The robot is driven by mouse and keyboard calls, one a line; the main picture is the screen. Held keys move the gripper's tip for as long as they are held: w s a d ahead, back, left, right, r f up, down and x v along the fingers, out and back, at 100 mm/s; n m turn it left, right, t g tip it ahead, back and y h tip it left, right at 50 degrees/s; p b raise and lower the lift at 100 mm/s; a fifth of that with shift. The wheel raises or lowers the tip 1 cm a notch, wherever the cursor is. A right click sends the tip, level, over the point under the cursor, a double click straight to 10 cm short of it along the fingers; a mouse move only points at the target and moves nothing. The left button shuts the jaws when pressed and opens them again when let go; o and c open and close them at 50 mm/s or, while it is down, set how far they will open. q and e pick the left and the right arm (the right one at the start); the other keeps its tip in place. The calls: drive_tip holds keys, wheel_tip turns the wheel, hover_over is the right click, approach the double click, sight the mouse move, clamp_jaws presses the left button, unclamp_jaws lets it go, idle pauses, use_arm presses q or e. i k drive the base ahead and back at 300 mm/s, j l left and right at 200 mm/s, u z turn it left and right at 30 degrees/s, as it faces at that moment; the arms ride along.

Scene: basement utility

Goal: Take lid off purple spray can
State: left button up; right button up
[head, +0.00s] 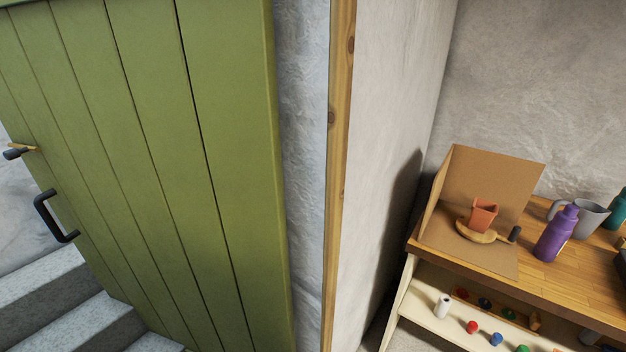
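A purple bottle-shaped can (556,236) stands upright on the wooden workbench (590,288) at the right of the head view. Its narrower purple top (570,211) is in place on the body; whether that top is a separate lid is too small to tell. Neither of my grippers shows in this view.
A brown cardboard piece (490,170) stands behind an orange cup (484,214) and a curved tan object (474,232). A grey mug (588,216) and a teal bottle (617,210) stand right of the can. Small coloured items lie on the lower shelf (425,315). A green door (150,150) fills the left.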

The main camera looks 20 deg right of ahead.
sight(566, 219)
drive_tip(key=z, duration=2.15)
